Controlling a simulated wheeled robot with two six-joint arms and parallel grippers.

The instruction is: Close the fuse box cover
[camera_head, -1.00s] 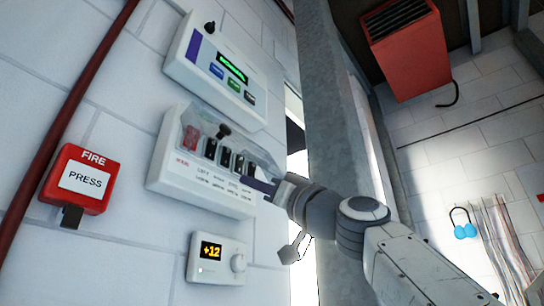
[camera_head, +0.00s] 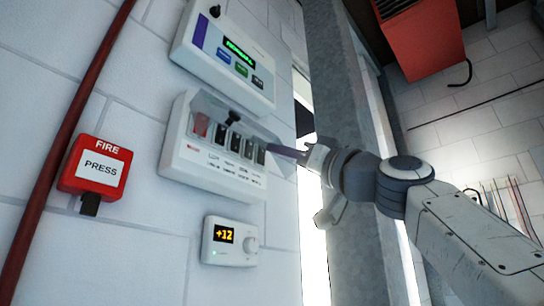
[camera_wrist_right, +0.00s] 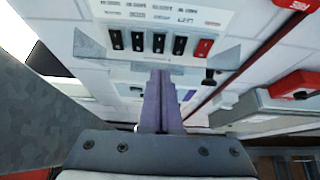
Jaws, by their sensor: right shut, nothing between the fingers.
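The white fuse box (camera_head: 213,176) is on the wall, with a red switch and several black switches in a row. Its translucent grey cover (camera_head: 211,104) appears raised above the switches, leaving them exposed; its exact angle is hard to tell. My right gripper (camera_head: 272,149) is shut and empty at the right end of the box. In the right wrist view its purple fingers (camera_wrist_right: 160,80) point at the box, tips by the cover edge; I cannot tell whether they touch. My left gripper is not in view.
A panel with a green display (camera_head: 225,60) is above the fuse box, and a thermostat (camera_head: 230,242) below. A red fire button (camera_head: 95,170) and red pipe (camera_head: 66,130) are at left. A grey pillar (camera_head: 345,120) stands close behind my right arm.

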